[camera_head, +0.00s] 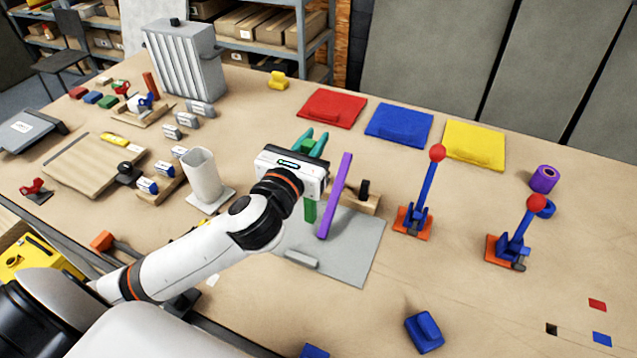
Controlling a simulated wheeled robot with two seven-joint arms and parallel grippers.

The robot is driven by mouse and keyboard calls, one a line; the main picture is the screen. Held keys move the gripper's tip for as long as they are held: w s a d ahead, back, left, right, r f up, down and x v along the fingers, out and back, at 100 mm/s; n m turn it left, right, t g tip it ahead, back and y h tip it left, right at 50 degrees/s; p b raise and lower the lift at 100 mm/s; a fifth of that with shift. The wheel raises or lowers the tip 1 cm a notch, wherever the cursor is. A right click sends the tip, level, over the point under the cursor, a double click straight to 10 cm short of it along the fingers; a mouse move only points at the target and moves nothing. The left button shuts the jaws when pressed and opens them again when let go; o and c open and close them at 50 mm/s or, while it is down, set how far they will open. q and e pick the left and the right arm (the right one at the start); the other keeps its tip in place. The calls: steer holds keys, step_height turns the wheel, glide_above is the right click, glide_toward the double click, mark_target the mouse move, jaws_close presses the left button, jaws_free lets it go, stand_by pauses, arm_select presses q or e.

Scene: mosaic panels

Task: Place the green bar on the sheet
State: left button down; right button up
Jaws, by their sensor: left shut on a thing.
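My left gripper (309,144) reaches in from the left over the grey sheet (355,262). It is shut on the green bar (310,211), which hangs below and also shows a little between the teal fingers. The bar is upright over the back left part of the sheet; my gripper hides its middle, and I cannot tell whether its lower end touches the sheet. A purple bar (335,196) stands tilted just right of the gripper. A grey strip (301,258) lies at the sheet's front left edge. My right gripper is not in view.
A wooden block with a black knob (364,190) is behind the purple bar. Two red-knobbed blue levers (425,195) (520,235) stand to the right. A white cup (204,178) stands left. Red, blue and yellow panels (332,107) lie behind.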

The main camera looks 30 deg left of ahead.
arm_select(q)
step_height(320, 180, down, 7)
steer(key=c, duration=1.3)
jaws_free()
steer(key=shift+r, duration=0.1)
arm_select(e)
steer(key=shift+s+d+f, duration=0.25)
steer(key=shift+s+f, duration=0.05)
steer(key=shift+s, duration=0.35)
arm_select(q)
steer(key=s, duration=1.2)
steer(key=shift+d+r, duration=0.2)
steer(key=shift+d, duration=0.15)
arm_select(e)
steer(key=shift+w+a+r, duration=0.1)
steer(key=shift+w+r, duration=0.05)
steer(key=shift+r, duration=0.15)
